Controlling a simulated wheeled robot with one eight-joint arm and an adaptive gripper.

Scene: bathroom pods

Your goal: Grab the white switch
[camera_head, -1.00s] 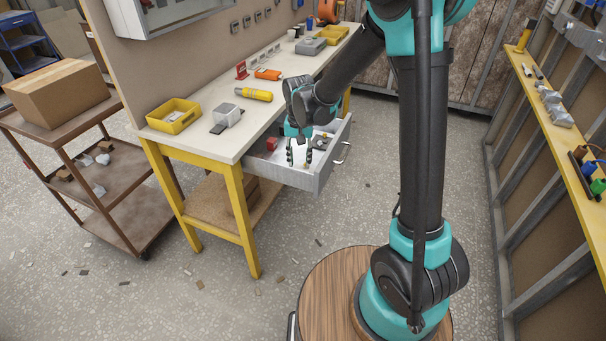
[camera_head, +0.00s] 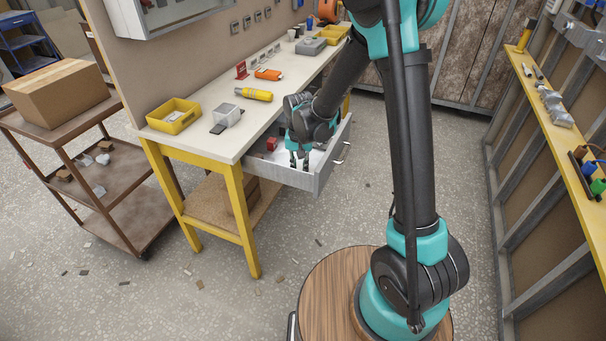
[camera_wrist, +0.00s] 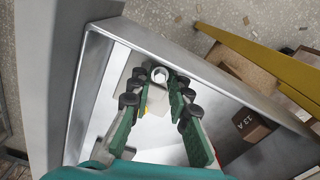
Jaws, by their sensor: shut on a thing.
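My gripper (camera_head: 299,161) reaches down into the open metal drawer (camera_head: 318,180) of the workbench. In the wrist view my gripper (camera_wrist: 160,82) has its two green fingers with dark pads closed around a white piece, which looks like the white switch (camera_wrist: 158,98). The fingers and pads cover its sides, and its exact outline is hard to tell against the pale drawer floor. In the head view the gripper hides it.
A brown-red box marked "13 A" (camera_wrist: 245,130) lies in the drawer beside the fingers. The drawer walls stand close around. The bench top (camera_head: 240,133) above carries a yellow bin (camera_head: 174,116), a grey-white block (camera_head: 227,114) and a yellow tool (camera_head: 254,94).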

